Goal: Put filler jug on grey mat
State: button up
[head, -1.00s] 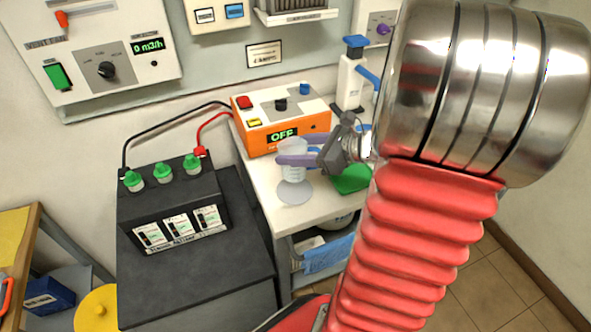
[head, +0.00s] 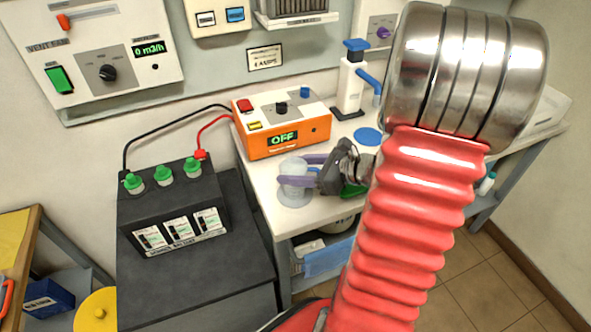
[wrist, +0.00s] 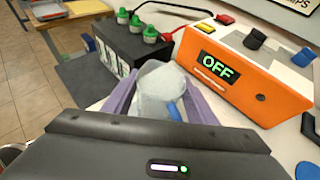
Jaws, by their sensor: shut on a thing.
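The filler jug (head: 293,168) is a small translucent pale vessel. My gripper (head: 297,170) has purple fingers and is shut on it, one finger on each side. The jug is upright, over the round grey mat (head: 290,202) on the white bench. Part of the mat shows around its base; I cannot tell whether the base touches the mat. In the wrist view the jug (wrist: 160,85) sits between the fingers (wrist: 160,97), and the mat is hidden.
An orange charger (head: 285,128) reading OFF stands behind the jug. A green mat (head: 352,191) is partly hidden by my gripper; a blue mat (head: 367,136) lies farther back, near a white dispenser (head: 352,85). A black battery (head: 172,205) with green caps stands at left.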

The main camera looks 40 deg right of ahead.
jog(key=shift+f, duration=0.2)
jog(key=o, duration=1.2)
jog(key=shift+r, duration=0.15)
jog(key=v, duration=1.2)
